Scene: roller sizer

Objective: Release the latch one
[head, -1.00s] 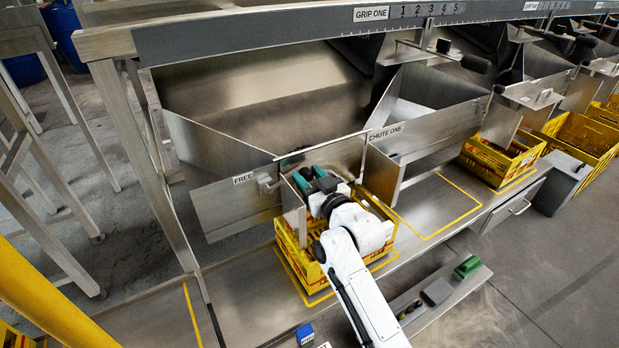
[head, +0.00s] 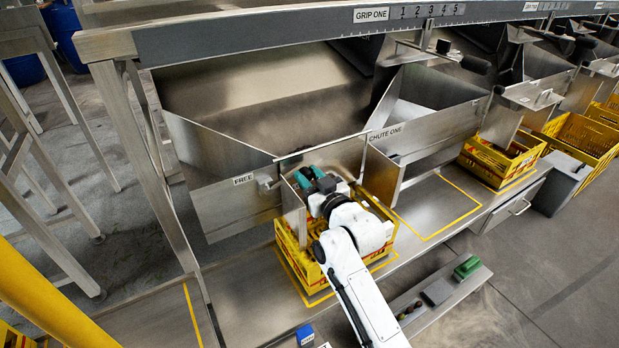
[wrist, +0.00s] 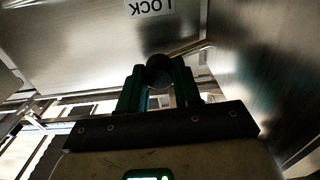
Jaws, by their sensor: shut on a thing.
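In the wrist view my gripper (wrist: 158,82) is shut on a dark round knob (wrist: 158,68), seen end-on between the fingers. The knob appears to belong to latch one; the rest of it is hidden by the fingers. A LOCK label (wrist: 150,7) shows upside down on the metal plate beyond the knob. In the head view a FREE label (head: 243,180) is on the left plate, with a small metal piece (head: 268,184) beside it.
The yellow crate (head: 291,258) stands below my gripper inside a yellow outline. Metal chute walls (head: 235,208) are close on the left, and a CHUTE ONE plate (head: 385,150) is to the right.

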